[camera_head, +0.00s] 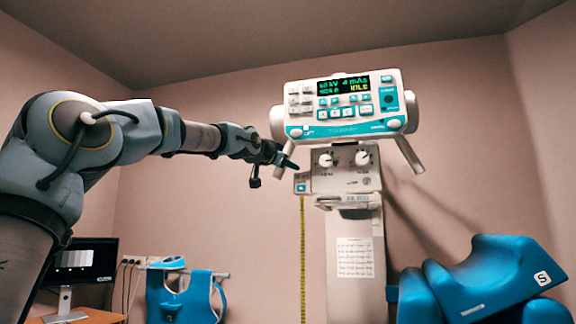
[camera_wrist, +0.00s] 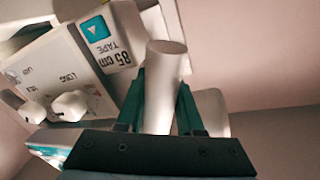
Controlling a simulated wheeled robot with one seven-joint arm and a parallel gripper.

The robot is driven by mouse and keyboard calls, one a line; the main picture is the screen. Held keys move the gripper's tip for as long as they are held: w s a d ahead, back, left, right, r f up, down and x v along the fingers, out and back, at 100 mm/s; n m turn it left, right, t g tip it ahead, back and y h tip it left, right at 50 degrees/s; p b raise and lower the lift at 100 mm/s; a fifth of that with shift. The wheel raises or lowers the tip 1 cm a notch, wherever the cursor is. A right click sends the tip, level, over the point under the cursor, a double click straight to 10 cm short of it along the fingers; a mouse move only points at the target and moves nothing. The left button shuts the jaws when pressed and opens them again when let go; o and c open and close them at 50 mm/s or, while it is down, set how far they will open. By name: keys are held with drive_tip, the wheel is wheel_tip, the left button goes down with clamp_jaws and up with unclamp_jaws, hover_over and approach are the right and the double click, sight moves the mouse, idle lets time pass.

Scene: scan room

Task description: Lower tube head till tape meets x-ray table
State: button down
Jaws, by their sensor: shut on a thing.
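The tube head (camera_head: 345,122) is a white and teal unit with a lit display, high on the wall side at the centre. Two white handles slant down from it, at left and right (camera_head: 410,155). My gripper (camera_head: 288,160) is at the left handle. In the wrist view my gripper's teal fingers (camera_wrist: 162,90) are shut on the white cylindrical handle (camera_wrist: 166,62). The yellow tape (camera_head: 303,258) hangs straight down from the tape box (camera_head: 301,184), which reads "85 cm TAPE" in the wrist view (camera_wrist: 107,40). The tape's lower end is out of frame. I cannot make out the x-ray table.
A pale column (camera_head: 345,255) with a paper sheet stands below the tube head. Blue padded shapes (camera_head: 490,278) fill the lower right. A monitor (camera_head: 88,260) is at lower left, beside blue aprons (camera_head: 185,292) on a rail. Two knobs (camera_wrist: 70,105) are near my fingers.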

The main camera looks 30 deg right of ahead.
drive_tip(key=shift+r, duration=0.15)
drive_tip(key=c, duration=0.6)
unclamp_jaws()
drive_tip(key=shift+o, duration=0.2)
drive_tip(key=b+v, duration=1)
drive_tip(key=b, duration=0.2)
drive_tip(key=shift+s+a, duration=0.25)
drive_tip(key=shift+a, duration=0.1)
